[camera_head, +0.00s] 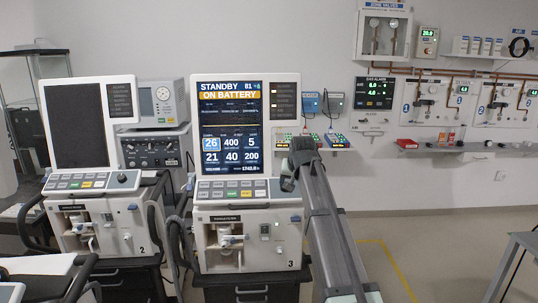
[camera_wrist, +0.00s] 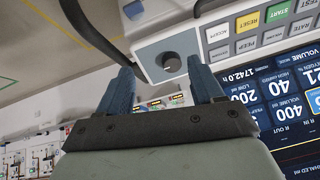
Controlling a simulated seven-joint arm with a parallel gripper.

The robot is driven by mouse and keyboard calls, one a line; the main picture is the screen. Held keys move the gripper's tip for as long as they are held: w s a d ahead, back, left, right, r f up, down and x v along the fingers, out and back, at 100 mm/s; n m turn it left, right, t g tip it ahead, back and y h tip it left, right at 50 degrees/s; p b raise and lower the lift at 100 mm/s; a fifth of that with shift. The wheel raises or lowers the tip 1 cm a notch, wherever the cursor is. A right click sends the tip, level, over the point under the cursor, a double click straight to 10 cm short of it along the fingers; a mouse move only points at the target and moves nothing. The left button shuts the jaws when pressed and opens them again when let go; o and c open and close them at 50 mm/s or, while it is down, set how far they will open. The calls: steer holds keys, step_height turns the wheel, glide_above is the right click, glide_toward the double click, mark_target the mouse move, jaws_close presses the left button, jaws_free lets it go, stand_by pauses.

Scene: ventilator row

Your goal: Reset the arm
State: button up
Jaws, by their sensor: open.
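My gripper (camera_head: 298,152) is at the right edge of the ventilator marked 3 (camera_head: 247,235), at the end of my arm, which rises from the bottom of the head view. In the wrist view my gripper (camera_wrist: 158,66) shows two blue fingers spread apart with nothing between them. A round dark control knob (camera_wrist: 171,62) on the ventilator's panel lies beyond the fingertips; I cannot tell how near. My arm hides that knob in the head view. The ventilator's lit screen (camera_head: 230,127) reads "STANDBY" and "ON BATTERY".
The ventilator marked 2 (camera_head: 95,225), with a dark screen (camera_head: 76,130), stands at the left. Grey monitors stand behind it. Wall gas panels (camera_head: 425,98) and a shelf (camera_head: 450,148) are at the right. A table corner (camera_head: 525,240) is at lower right. Floor between looks clear.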

steer(key=s+d+f+n+g, duration=0.1)
steer(key=s+d+f+g, duration=0.1)
steer(key=s+f, duration=0.9)
steer(key=s+d+f+g, duration=0.15)
steer(key=s+f, duration=0.25)
steer(key=f, duration=1.4)
steer(key=s+d+f+n+g, duration=0.1)
steer(key=s+f+g, duration=0.1)
steer(key=s+f, duration=0.9)
steer(key=s+d+f+g, duration=0.1)
steer(key=s+f+g, duration=0.1)
steer(key=s+f, duration=0.7)
steer(key=s+d+f+g, duration=0.2)
steer(key=s+f, duration=0.7)
steer(key=s, duration=0.7)
steer(key=s+d+f+g, duration=0.1)
steer(key=s+f+g, duration=0.3)
steer(key=s+f, duration=0.5)
steer(key=s, duration=0.3)
steer(key=shift+s+d+m+h, duration=0.15)
steer(key=shift+s+m+h, duration=0.05)
steer(key=shift+m+h, duration=0.2)
steer(key=shift+c, duration=0.2)
jaws_close()
